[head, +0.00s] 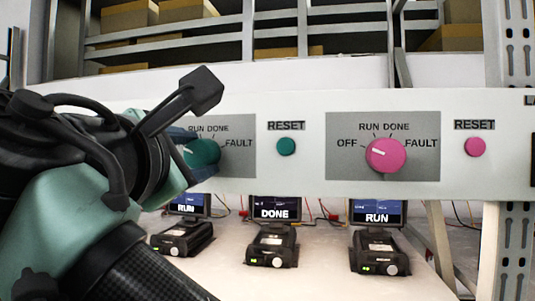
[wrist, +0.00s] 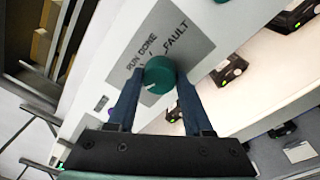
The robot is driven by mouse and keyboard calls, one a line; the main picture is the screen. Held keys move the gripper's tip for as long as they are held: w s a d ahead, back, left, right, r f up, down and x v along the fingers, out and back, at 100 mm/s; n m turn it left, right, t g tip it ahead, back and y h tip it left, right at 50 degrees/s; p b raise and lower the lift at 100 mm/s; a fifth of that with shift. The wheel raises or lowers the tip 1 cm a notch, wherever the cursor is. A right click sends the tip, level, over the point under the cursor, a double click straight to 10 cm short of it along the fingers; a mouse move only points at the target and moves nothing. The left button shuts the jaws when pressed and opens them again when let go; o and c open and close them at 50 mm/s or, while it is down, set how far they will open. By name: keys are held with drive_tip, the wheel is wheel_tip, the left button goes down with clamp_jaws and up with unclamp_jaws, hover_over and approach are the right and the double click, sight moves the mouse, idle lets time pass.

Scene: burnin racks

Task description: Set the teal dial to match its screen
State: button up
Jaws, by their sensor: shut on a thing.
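The teal dial (head: 204,152) is on the white panel, with RUN, DONE and FAULT printed around it; it also shows in the wrist view (wrist: 159,74). My gripper (wrist: 159,88) has one finger on each side of the dial and is shut on it. A white pointer mark on the dial faces lower left in the wrist view, away from FAULT and to the side of RUN. The OFF label is hidden. Below the panel, the left screen (head: 187,204) reads RUN and the middle screen (head: 275,208) reads DONE. I cannot tell which belongs to the teal dial.
A teal button (head: 286,147) under a RESET label is right of the dial. Further right are a pink dial (head: 386,154), a pink button (head: 475,147) and a screen (head: 377,212) reading RUN. Black devices stand on the white bench below.

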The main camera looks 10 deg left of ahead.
clamp_jaws()
drive_tip(key=shift+f+m+b, duration=0.1)
drive_tip(key=shift+m+b, duration=0.2)
drive_tip(key=shift+b, duration=0.05)
drive_tip(key=shift+f+m+b, duration=0.15)
drive_tip(key=shift+m+b, duration=0.65)
drive_tip(key=shift+b, duration=0.2)
drive_tip(key=m+b, duration=0.4)
drive_tip(key=m, duration=0.2)
drive_tip(key=shift+m+t+b, duration=0.3)
drive_tip(key=shift+b, duration=0.05)
drive_tip(key=m+b, duration=0.2)
drive_tip(key=m, duration=0.3)
drive_tip(key=shift+a+m+h, duration=0.1)
drive_tip(key=shift+m+h, duration=0.2)
drive_tip(key=shift+m, duration=0.1)
drive_tip(key=shift+r+m+h+b, duration=0.15)
drive_tip(key=shift+m+b, duration=0.2)
drive_tip(key=shift+m, duration=0.65)
drive_tip(key=shift+r+m+h+b, duration=0.15)
drive_tip(key=shift+m+b, duration=0.15)
drive_tip(key=shift+m, duration=0.7)
drive_tip(key=shift+f, duration=0.1)
